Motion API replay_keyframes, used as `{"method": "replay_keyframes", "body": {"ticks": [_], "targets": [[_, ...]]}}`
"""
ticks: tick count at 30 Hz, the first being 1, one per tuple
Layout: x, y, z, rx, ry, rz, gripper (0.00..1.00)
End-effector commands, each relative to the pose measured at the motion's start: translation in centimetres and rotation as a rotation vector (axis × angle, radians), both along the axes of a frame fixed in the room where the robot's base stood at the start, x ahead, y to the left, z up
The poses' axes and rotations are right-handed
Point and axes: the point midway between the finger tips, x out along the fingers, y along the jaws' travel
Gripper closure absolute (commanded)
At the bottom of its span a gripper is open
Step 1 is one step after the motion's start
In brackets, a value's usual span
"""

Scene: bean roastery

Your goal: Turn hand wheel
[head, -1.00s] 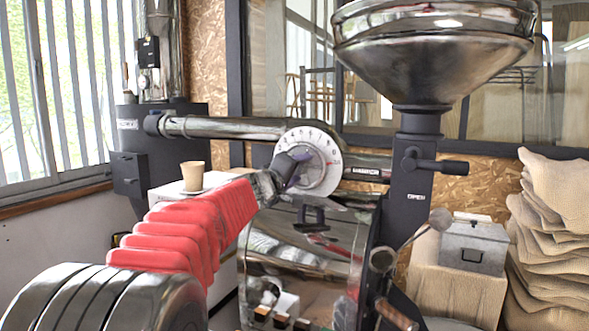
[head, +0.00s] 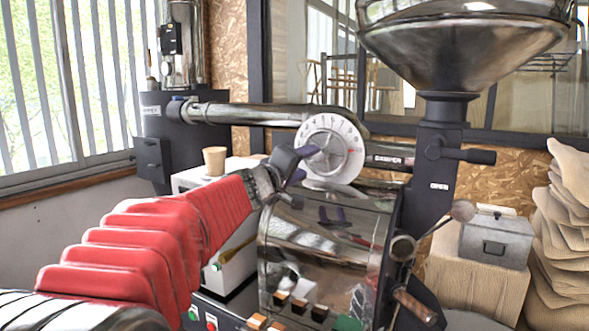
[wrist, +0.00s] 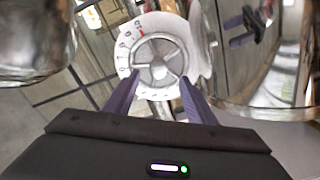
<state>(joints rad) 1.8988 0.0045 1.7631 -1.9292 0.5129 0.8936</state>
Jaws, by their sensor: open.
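The hand wheel (head: 327,162) is a grey spoked wheel on a white numbered dial (head: 347,138), on the roaster's horizontal pipe in the head view. A red mark shows on the dial. My gripper (head: 307,163) is at the wheel's left side, its purple fingers pointing toward it. In the wrist view the wheel (wrist: 159,61) lies ahead, between and beyond the two fingers of my gripper (wrist: 158,88). The fingers are spread apart and hold nothing. I cannot tell whether a fingertip touches the wheel.
The glossy roaster drum (head: 325,245) is just below my gripper. A steel hopper (head: 465,45) stands at upper right, above a dark column with a side lever (head: 465,155). A paper cup (head: 215,160) stands at left. A grey metal box (head: 497,240) and sacks (head: 565,240) are at right.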

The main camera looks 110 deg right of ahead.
Motion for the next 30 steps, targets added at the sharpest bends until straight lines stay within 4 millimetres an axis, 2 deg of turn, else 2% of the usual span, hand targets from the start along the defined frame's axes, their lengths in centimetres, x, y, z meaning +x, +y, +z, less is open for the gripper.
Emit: {"method": "replay_keyframes", "body": {"ticks": [6,12,30], "targets": [[2.2,2.1,0.1,-0.002,0.001,0.001,0.5],[3.3,3.1,-0.1,0.001,-0.001,0.0,0.5],[3.4,3.3,-0.1,0.001,-0.001,0.0,0.5]]}}
